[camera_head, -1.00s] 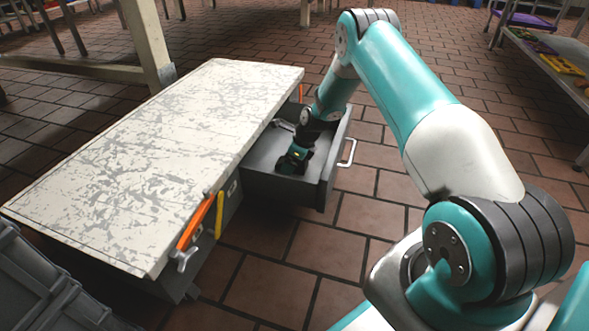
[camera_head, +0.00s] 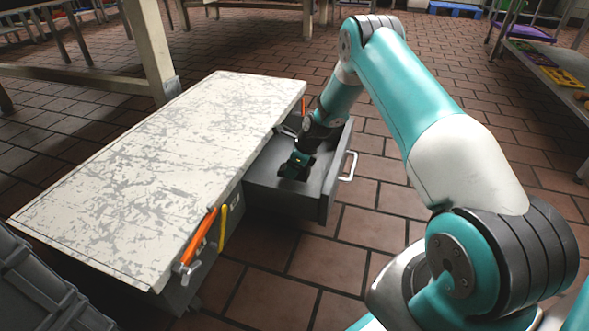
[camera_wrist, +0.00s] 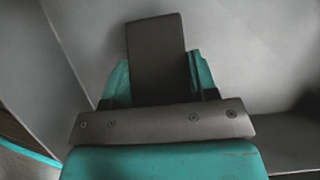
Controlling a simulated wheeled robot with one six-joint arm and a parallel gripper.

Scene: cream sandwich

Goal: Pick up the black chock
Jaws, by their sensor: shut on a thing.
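The black chock (camera_wrist: 155,50) is a dark, flat-sided block in the wrist view, standing out between the teal fingers of my gripper (camera_wrist: 158,82). My gripper is shut on it, inside the open grey drawer (camera_head: 262,179). Part of the chock is hidden by the fingers and the gripper's dark crossbar. I cannot tell whether the chock touches the drawer floor.
The drawer, with a silver handle (camera_head: 349,166), sticks out from a low cabinet with a worn white top (camera_head: 165,165). Orange (camera_head: 201,238) and yellow tools hang at its near end. Tiled floor lies open to the right of the drawer.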

